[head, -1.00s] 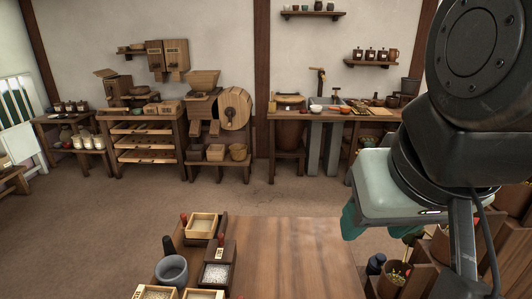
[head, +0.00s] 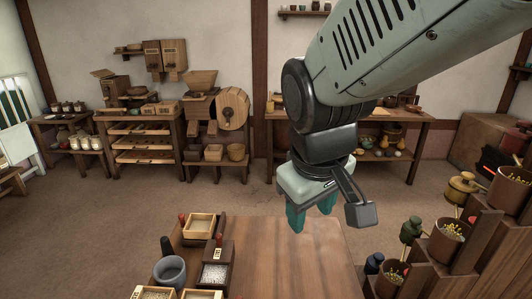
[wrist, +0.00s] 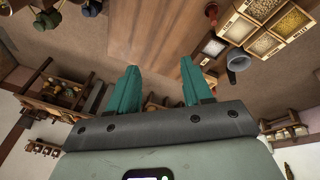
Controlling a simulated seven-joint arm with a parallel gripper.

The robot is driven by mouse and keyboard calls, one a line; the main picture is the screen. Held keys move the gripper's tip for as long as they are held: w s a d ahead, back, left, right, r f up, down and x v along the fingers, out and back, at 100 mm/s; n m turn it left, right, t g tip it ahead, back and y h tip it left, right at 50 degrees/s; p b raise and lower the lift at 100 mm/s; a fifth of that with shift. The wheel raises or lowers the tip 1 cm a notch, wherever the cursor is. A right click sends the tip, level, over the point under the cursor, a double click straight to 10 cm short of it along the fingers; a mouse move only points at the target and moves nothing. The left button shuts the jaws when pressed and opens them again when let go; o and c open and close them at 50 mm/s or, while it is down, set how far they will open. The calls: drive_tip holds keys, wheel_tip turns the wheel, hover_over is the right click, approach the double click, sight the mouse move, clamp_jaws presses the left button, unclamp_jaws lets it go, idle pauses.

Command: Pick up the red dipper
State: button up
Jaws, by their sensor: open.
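Two small red-topped items stand by the wooden boxes on the table's left side: one red top (head: 182,217) at the back and another red top (head: 220,240) nearer the middle. I cannot tell whether either is the red dipper. In the wrist view a red item (wrist: 211,12) shows by the boxes at the top. My gripper (head: 311,216) is open and empty, with teal fingers pointing down, above the table's far right part and apart from the red-topped items. In the wrist view my gripper (wrist: 160,68) shows nothing between its fingers.
The wooden table (head: 290,262) is bare on its middle and right. A grey mortar (head: 171,270) and grain boxes (head: 213,274) crowd its left. Stepped wooden shelves with pots (head: 450,238) stand at the right. A back workbench (head: 425,116) lines the wall.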

drive_tip(key=w+a+f+n+g, duration=0.1)
drive_tip(key=w+a+f+n, duration=0.3)
drive_tip(key=f, duration=0.3)
drive_tip(key=n+g, duration=0.3)
drive_tip(key=n, duration=0.3)
hover_over(238, 298)
drive_tip(key=shift+y, duration=0.3)
drive_tip(key=f, duration=1.4)
drive_tip(key=shift+s+a+f, duration=0.15)
drive_tip(key=shift+a+f, duration=0.1)
drive_tip(key=shift+f, duration=0.1)
wheel_tip(238, 298, down, 5)
drive_tip(key=shift+s+r, duration=0.1)
drive_tip(key=shift+w+d+f, duration=0.1)
drive_tip(key=shift+d+f, duration=0.1)
drive_tip(key=shift+f, duration=1.35)
drive_tip(key=shift+w+d+f, duration=0.1)
drive_tip(key=shift+d+f, duration=0.05)
drive_tip(key=shift+f, duration=1.4)
drive_tip(key=shift+c, duration=0.2)
clamp_jaws()
